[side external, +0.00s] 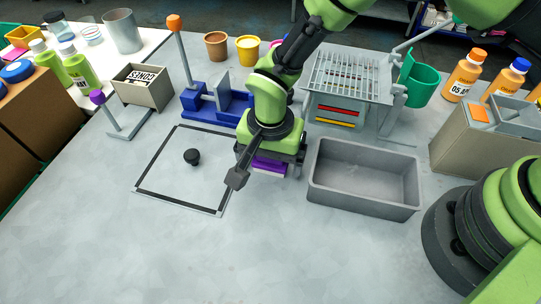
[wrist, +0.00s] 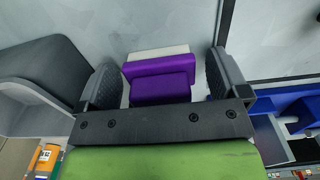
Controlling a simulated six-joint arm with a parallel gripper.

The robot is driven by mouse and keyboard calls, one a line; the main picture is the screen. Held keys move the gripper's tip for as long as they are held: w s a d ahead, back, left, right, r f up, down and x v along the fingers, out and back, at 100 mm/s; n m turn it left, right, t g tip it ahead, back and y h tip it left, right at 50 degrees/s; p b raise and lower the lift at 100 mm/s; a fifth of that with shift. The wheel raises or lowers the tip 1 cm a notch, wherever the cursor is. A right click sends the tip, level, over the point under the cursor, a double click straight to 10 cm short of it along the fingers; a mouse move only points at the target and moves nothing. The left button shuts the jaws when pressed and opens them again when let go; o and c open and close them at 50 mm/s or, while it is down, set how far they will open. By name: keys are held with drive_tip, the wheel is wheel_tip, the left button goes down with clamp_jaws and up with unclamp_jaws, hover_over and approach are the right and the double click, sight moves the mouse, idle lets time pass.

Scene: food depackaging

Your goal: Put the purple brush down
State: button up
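The purple brush (wrist: 162,88) is a purple block with a pale strip along its far edge. It sits between the two fingers of my gripper (wrist: 164,78) in the wrist view, with a narrow gap at each side, so the fingers look open around it. In the side external view my gripper (side external: 262,170) points down between the black-framed square and the grey bin, with the purple brush (side external: 269,166) partly hidden beneath it. I cannot tell whether the brush touches the table.
The grey bin (side external: 361,202) stands close to the right. The black-framed square (side external: 150,194) with a black knob (side external: 192,157) lies to the left. Behind are a blue fixture (side external: 212,108) with an orange-topped lever and a grated rack (side external: 348,75). The front table is clear.

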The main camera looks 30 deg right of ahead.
drive_tip(key=shift+r, duration=0.1)
wheel_tip(320, 180, up, 12)
drive_tip(key=shift+r, duration=0.15)
idle(0.4)
drive_tip(key=d+r+n+t+y, duration=0.1)
drive_tip(key=d+r+t, duration=0.1)
drive_tip(key=d+r, duration=0.65)
drive_tip(key=s+d+r+n+t, duration=0.2)
drive_tip(key=s+d+r, duration=0.3)
drive_tip(key=s, duration=0.2)
drive_tip(key=s+d+r+n+t+y, duration=0.1)
drive_tip(key=s+d+r+n+t, duration=0.1)
drive_tip(key=s, duration=0.6)
drive_tip(key=d+r+t, duration=0.1)
drive_tip(key=d+r, duration=0.1)
drive_tip(key=d, duration=0.1)
drive_tip(key=shift+s+r, duration=0.2)
drive_tip(key=shift+r, duration=0.2)
drive_tip(key=c, duration=0.8)
